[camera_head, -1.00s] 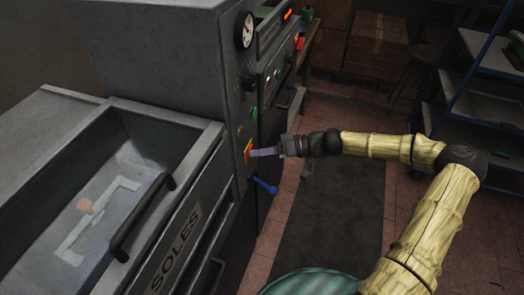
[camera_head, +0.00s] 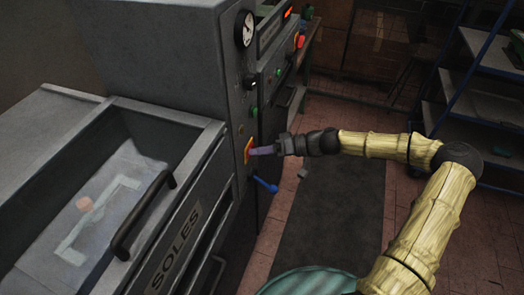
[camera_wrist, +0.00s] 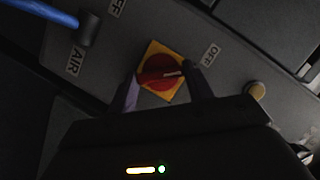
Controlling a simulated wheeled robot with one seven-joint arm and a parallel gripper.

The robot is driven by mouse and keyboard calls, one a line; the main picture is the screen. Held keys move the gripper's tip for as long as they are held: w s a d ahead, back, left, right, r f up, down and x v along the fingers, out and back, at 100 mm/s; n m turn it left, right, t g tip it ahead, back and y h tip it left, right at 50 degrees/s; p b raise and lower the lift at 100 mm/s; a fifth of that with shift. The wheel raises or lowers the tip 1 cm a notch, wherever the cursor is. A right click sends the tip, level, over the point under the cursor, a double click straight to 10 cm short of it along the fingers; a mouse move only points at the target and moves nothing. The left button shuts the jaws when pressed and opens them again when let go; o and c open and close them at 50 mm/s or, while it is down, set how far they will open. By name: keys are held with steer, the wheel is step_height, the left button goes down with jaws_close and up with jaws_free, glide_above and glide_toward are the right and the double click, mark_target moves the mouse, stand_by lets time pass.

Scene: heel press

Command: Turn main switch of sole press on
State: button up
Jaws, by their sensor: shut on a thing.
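The main switch is a red rotary knob (camera_wrist: 160,73) on a yellow square plate (camera_wrist: 152,48), set in the grey front panel of the press. Its handle bar runs roughly crosswise in the wrist view, with a pale mark near its right end. My gripper (camera_wrist: 164,82) is shut on this knob, one purple finger at each end of the handle. In the head view my gripper (camera_head: 252,151) reaches from the right to the yellow plate (camera_head: 248,149), and the fingers hide most of the knob. An OFF label (camera_wrist: 210,54) is beside the plate.
A blue lever (camera_head: 265,184) sticks out just below the switch; it also shows in the wrist view (camera_wrist: 45,12) near an AIR label (camera_wrist: 76,60). The SOLES drawer (camera_head: 172,248) with its black handle is at left. A blue shelf rack (camera_head: 470,95) stands at right.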

steer(key=shift+f+m+t+y+p, duration=0.1)
steer(key=shift+f+m+y+p, duration=0.2)
steer(key=shift+m+y, duration=1.6)
steer(key=shift+f+m+t+y+p, duration=0.1)
steer(key=shift+m+p, duration=0.3)
steer(key=shift+m, duration=3.25)
steer(key=shift+f+m+t+y+p, duration=0.1)
steer(key=shift+f+m+y+p, duration=0.2)
steer(key=shift+m+y, duration=1.6)
steer(key=shift+m+h, duration=0.8)
steer(key=shift+m, duration=0.25)
steer(key=o, duration=1)
steer(key=shift+r, duration=0.1)
steer(key=shift+d, duration=0.15)
steer(key=b+v, duration=0.3)
steer(key=v, duration=1.4)
steer(key=shift+d+b, duration=0.15)
steer(key=shift+b, duration=0.2)
